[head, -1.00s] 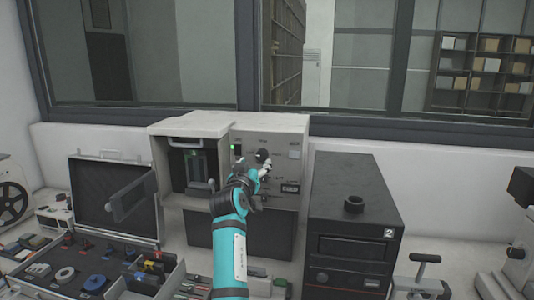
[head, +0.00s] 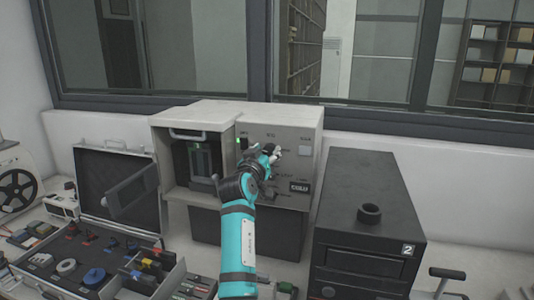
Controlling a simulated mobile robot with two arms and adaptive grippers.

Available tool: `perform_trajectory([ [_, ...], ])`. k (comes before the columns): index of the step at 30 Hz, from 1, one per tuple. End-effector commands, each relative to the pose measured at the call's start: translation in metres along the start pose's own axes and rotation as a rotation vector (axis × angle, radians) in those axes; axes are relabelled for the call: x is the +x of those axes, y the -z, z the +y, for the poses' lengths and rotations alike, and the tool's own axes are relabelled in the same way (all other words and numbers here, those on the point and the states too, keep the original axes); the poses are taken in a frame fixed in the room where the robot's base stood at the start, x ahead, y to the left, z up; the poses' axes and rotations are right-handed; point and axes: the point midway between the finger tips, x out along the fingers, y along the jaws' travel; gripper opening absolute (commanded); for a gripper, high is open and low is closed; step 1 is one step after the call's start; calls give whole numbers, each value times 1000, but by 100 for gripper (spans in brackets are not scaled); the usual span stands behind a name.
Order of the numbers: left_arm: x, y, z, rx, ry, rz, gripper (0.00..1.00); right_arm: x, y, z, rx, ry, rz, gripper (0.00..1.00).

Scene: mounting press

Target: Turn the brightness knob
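The light grey press (head: 226,114) stands at the back middle, with a control panel on its right half. My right gripper (head: 274,152) is at the upper part of this panel, at the end of my teal arm. The gripper and wrist cover the middle of the panel, and I cannot make out the brightness knob behind them. The fingers are small and partly hidden, so I cannot tell whether they touch a knob or are open. A small dark display (head: 299,187) with bright lettering shows at the panel's lower right. My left gripper is not in view.
A green light (head: 238,142) shows beside a dark switch on the panel. A black unit marked 2 (head: 368,190) stands close on the right. An open case (head: 118,190) and a tray of coloured parts (head: 92,262) lie to the left.

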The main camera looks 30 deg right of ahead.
Motion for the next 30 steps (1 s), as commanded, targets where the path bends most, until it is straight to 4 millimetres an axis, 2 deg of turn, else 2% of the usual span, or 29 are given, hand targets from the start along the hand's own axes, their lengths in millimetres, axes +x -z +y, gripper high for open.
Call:
perform_trajectory([
  [1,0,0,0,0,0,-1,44,0,0,0,0,0,0,35],
  [7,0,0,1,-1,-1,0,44,0,0,0,0,0,-1,9],
  [9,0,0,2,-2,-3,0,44,0,0,0,0,0,-1,4],
  [14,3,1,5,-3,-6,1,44,0,-2,0,10,-1,-1,4],
  [19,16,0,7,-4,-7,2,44,0,-4,0,60,-2,-1,4],
  [30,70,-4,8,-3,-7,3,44,0,-7,0,340,-1,2,4],
])
